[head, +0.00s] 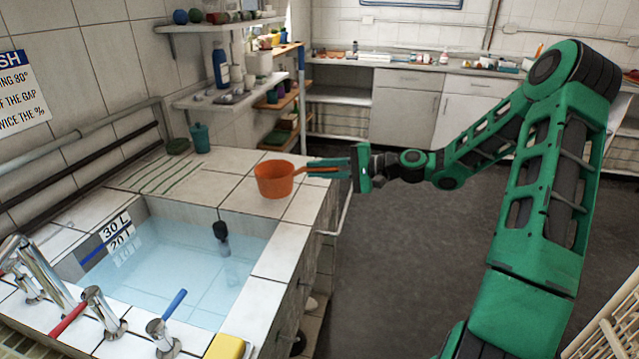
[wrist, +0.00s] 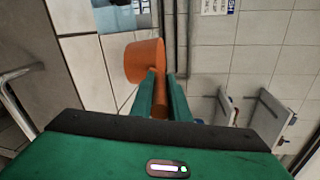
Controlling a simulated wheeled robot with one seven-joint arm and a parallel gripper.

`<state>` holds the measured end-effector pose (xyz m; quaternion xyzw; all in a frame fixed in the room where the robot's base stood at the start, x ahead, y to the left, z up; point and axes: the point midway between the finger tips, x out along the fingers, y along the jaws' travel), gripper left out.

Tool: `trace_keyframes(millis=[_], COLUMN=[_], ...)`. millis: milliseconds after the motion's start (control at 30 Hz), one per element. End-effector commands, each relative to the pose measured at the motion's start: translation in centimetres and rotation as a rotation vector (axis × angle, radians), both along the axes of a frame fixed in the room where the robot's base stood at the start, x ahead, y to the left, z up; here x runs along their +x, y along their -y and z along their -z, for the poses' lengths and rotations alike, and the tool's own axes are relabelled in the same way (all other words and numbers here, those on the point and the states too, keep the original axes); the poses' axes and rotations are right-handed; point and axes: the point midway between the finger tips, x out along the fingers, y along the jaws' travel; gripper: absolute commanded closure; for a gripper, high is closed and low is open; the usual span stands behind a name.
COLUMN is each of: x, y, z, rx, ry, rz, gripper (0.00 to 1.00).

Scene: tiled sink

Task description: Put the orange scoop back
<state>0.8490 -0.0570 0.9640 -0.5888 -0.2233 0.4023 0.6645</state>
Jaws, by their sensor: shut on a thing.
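The orange scoop (head: 274,179) is a round pot-like cup with a straight handle pointing right. It is upright at the far right corner of the tiled sink surround; I cannot tell whether it touches the tiles or is just above them. My gripper (head: 318,167) comes from the right and is shut on the scoop's handle. In the wrist view the scoop's cup (wrist: 145,61) is beyond the fingertips, and its handle runs back between the two green fingers (wrist: 162,88).
The sink basin (head: 185,262) holds water, with a dark-headed object (head: 221,232) standing in it. Taps (head: 100,310) and a yellow block (head: 226,346) are on the near rim. Shelves (head: 225,97) hold bottles and pots. The tiles left of the scoop are clear.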

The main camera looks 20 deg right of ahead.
Motion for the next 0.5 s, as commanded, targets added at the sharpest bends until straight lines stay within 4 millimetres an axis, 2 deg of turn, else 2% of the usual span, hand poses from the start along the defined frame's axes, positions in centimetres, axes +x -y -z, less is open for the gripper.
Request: trace_keyframes(millis=[100, 267, 500], x=[0.8, 1.0, 1.0], y=[0.6, 0.8, 0.7], z=[0.6, 1.2, 4.2], rx=[0.001, 0.001, 0.002], ry=[0.001, -0.001, -0.002], rz=[-0.002, -0.002, -0.001], gripper=[1.00, 1.00, 1.00])
